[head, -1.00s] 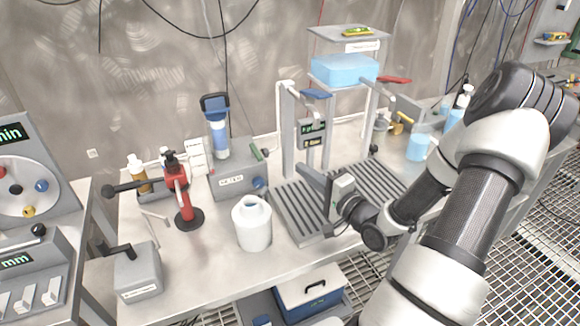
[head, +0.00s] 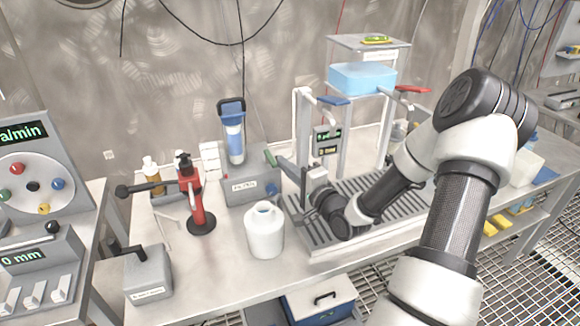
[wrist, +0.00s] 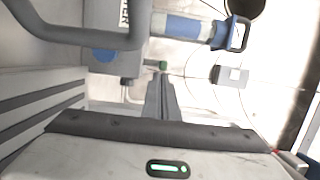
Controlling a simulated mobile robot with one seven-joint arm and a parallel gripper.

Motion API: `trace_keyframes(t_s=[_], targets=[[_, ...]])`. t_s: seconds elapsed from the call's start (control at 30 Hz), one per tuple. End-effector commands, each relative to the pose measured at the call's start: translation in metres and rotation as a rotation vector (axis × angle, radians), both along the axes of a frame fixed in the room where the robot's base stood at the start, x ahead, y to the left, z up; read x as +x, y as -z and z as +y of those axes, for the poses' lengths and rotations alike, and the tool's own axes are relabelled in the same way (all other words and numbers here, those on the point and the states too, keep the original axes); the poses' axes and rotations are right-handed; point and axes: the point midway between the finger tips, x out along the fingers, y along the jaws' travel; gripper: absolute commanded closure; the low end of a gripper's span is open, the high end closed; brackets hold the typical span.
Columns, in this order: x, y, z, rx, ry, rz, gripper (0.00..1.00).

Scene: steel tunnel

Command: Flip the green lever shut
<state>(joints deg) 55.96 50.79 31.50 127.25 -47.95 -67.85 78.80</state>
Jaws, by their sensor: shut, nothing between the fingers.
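The green lever (head: 270,158) sticks up at the right side of a grey box (head: 247,188) that also carries a blue-and-clear cylinder (head: 234,140). In the wrist view, the green lever end (wrist: 162,65) shows just beyond my fingertips. In the wrist view, my gripper (wrist: 157,78) points straight at the green end. I cannot tell whether they touch.
A white bottle (head: 265,232) stands in front of the grey box. A red stand (head: 196,205) is to its left. A ribbed grey tray (head: 350,226) and a frame holding a blue tank (head: 362,78) lie to the right, close to my arm.

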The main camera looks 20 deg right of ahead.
Motion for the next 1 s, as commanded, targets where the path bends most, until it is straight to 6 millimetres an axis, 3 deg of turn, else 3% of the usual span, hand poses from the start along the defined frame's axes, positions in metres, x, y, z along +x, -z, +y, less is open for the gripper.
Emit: trace_keyframes(t_s=[0.17,0.43,1.0], targets=[[-0.001,-0.001,0.002,0.001,-0.001,0.0,1.0],[-0.005,0.0,0.034,0.001,-0.002,0.0,1.0],[-0.002,0.0,0.036,-0.001,-0.002,-0.001,1.0]])
